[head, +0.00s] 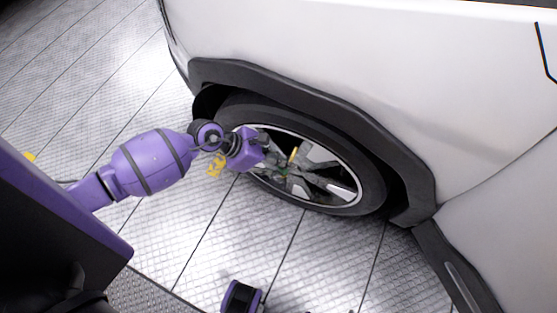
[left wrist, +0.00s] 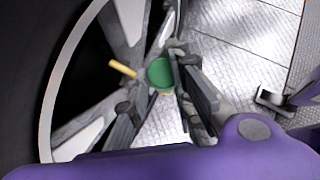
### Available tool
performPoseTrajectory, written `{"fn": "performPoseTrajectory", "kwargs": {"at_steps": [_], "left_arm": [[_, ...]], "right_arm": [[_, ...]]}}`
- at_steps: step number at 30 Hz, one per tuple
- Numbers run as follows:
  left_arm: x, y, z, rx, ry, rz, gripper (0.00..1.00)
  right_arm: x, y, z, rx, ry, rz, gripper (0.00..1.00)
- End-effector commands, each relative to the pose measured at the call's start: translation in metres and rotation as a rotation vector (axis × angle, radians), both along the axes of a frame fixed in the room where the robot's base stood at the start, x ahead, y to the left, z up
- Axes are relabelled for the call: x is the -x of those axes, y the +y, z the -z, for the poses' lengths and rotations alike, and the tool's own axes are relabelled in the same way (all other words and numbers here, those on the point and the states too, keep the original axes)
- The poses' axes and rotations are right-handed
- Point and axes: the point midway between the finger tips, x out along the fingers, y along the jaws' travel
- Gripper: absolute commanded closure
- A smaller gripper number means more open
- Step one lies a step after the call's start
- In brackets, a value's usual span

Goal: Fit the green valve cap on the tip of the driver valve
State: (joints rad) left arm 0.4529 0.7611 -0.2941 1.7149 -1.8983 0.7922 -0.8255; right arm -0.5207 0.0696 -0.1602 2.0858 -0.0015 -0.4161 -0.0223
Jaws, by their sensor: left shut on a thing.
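My left gripper (head: 280,172) reaches in from the left to the front of the wheel. In the left wrist view my left gripper (left wrist: 158,85) is shut on the round green valve cap (left wrist: 160,73), held between its dark fingers. In the head view only a small bit of the green cap (head: 284,177) shows. The brass-coloured driver valve (left wrist: 122,69) sticks out among the spokes, left of the cap in the wrist view. The valve (head: 293,154) also shows in the head view, just above the fingers. The cap appears apart from the valve tip.
The wheel's black tyre (head: 372,190) and silver spokes surround the gripper. The white car body (head: 340,60) and dark arch trim (head: 330,98) lie above. The tiled floor in front is mostly clear; part of my right arm shows at the bottom.

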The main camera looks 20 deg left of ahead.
Motion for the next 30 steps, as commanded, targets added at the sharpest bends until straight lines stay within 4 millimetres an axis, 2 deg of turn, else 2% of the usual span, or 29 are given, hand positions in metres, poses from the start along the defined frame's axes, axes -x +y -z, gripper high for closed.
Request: {"fn": "performPoseTrajectory", "kwargs": {"at_steps": [19, 20, 24, 30], "left_arm": [[0.000, 0.000, 0.017, -0.001, 0.001, 0.000, 0.90], [0.000, 0.000, 0.017, -0.001, 0.001, 0.000, 0.77], [0.000, 0.000, 0.016, 0.000, 0.000, 0.000, 0.58], [0.000, 0.000, 0.016, 0.000, 0.000, 0.000, 0.57]], "right_arm": [[0.003, 0.000, 0.011, 0.000, 0.008, 0.000, 0.54], [0.004, 0.000, 0.011, 0.000, 0.008, 0.000, 0.54], [0.004, 0.000, 0.012, 0.000, 0.010, 0.000, 0.54], [0.005, 0.000, 0.012, 0.000, 0.011, 0.000, 0.54]]}}
